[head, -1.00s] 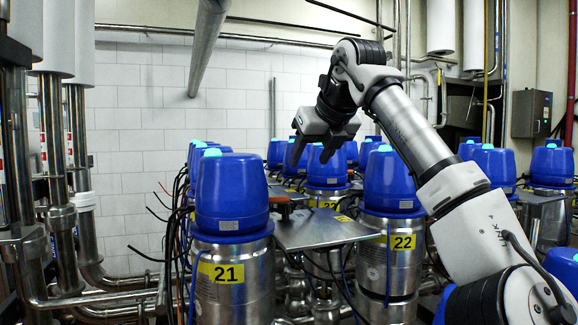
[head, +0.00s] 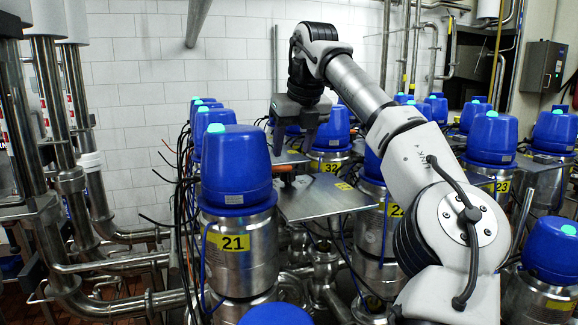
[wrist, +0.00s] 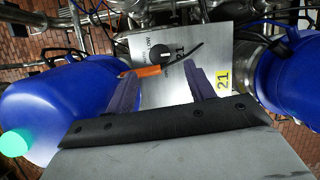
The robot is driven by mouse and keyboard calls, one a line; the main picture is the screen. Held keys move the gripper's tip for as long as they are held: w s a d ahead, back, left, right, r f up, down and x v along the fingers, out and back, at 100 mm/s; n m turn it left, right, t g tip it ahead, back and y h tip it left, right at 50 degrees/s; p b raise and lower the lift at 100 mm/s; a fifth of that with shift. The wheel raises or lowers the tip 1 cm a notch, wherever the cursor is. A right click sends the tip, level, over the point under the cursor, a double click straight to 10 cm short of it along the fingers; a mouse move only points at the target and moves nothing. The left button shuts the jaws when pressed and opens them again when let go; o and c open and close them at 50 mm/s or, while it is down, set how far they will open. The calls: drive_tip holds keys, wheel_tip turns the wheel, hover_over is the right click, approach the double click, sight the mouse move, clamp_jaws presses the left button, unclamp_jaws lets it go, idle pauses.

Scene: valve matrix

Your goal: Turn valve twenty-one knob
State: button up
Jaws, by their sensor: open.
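Valve twenty-one (head: 236,240) is a steel cylinder with a blue cap (head: 235,165) and a yellow 21 label, left of centre in the head view. Beside it is a flat metal plate (head: 322,203). In the wrist view the plate (wrist: 205,45) bears a round black knob (wrist: 160,54), an ON marking and a yellow 21 label (wrist: 223,80). An orange piece (wrist: 140,72) lies by the knob. My gripper (head: 294,145) is open and empty above the plate's far side. Its fingers (wrist: 160,78) point towards the knob, apart from it.
Blue valve caps flank the plate; one (wrist: 60,110) is close on the left in the wrist view, another (wrist: 285,75) on the right. Black cables hang left of valve twenty-one. Valve 22 (head: 388,235) stands behind my arm. Steel pipes (head: 120,265) run at the left.

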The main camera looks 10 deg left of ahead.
sight(288, 170)
drive_tip(key=x, duration=0.6)
drive_tip(key=shift+w+f, duration=0.1)
drive_tip(key=shift+f, duration=0.05)
